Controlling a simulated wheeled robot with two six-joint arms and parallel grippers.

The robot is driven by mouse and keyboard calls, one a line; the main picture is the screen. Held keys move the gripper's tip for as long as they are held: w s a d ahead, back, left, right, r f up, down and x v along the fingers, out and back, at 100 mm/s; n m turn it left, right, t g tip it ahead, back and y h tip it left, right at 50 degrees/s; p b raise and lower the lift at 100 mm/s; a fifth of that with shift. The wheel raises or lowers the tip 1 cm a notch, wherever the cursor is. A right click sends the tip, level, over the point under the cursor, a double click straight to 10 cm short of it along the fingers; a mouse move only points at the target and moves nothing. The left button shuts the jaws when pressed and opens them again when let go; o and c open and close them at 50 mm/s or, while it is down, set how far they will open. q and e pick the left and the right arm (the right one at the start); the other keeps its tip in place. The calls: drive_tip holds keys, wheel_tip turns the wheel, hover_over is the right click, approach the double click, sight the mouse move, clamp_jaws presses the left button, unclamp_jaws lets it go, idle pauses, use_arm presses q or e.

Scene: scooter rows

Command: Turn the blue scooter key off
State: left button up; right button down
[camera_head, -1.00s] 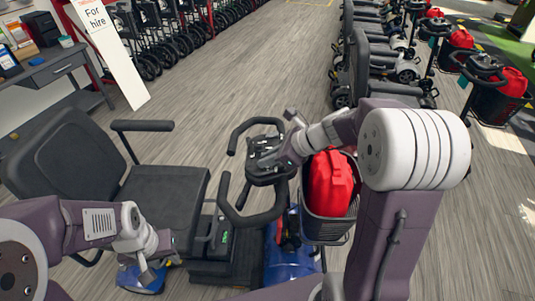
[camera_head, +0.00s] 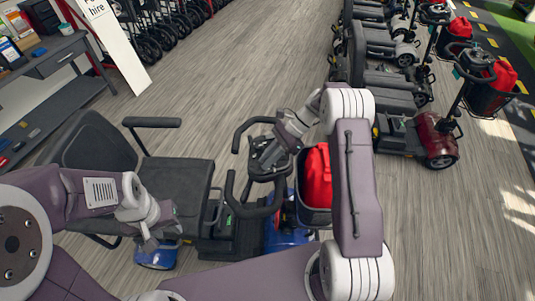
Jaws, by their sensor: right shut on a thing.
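The blue scooter (camera_head: 280,238) stands in front of me, with a black seat on the left and a dark tiller console (camera_head: 262,165) between looped handlebars. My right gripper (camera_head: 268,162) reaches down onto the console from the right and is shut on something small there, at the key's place. The key itself is hidden or too small to make out. My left gripper (camera_head: 150,243) hangs low beside the scooter's seat, apart from the console. Whether its fingers are open is unclear.
A row of parked scooters (camera_head: 440,140) stands at the right. A grey desk (camera_head: 60,60) and a white hire sign (camera_head: 118,40) are at the left. The floor between is clear.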

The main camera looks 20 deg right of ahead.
drive_tip(key=shift+n+g+p, duration=0.3)
drive_tip(key=shift+g, duration=0.1)
drive_tip(key=c, duration=1.4)
unclamp_jaws()
drive_tip(key=v, duration=0.9)
drive_tip(key=shift+a, duration=0.1)
